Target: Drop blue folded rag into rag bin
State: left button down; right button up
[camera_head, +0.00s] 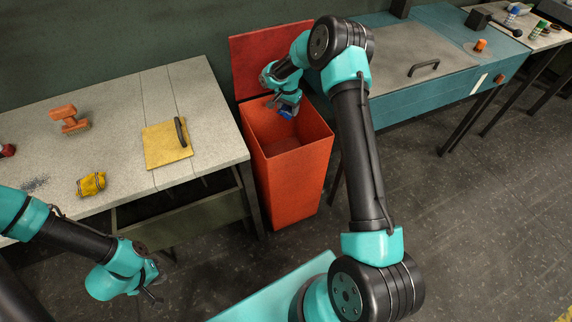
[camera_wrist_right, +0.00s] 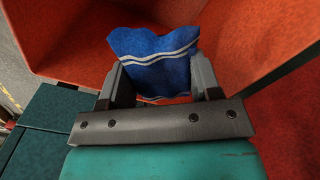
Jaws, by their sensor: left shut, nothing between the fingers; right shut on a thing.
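The blue folded rag (camera_wrist_right: 158,62) has two pale stripes and is held between the fingers of my right gripper (camera_wrist_right: 155,85). In the head view the rag (camera_head: 286,114) shows as a small blue patch under my right gripper (camera_head: 287,105), at the mouth of the rag bin. The rag bin (camera_head: 293,190) is a tall red box with its lid (camera_head: 262,58) raised at the back. Its red walls (camera_wrist_right: 240,40) surround the rag in the right wrist view. My left gripper (camera_head: 156,285) is low at the lower left, shut and empty, away from the bin.
A teal bench (camera_head: 440,90) stands right of the bin.

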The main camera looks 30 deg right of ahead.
jog(key=shift+f, duration=1.8)
jog(key=o, duration=1)
jog(key=shift+r, duration=0.1)
notch_tip(320, 180, up, 17)
jog(key=shift+r, duration=0.15)
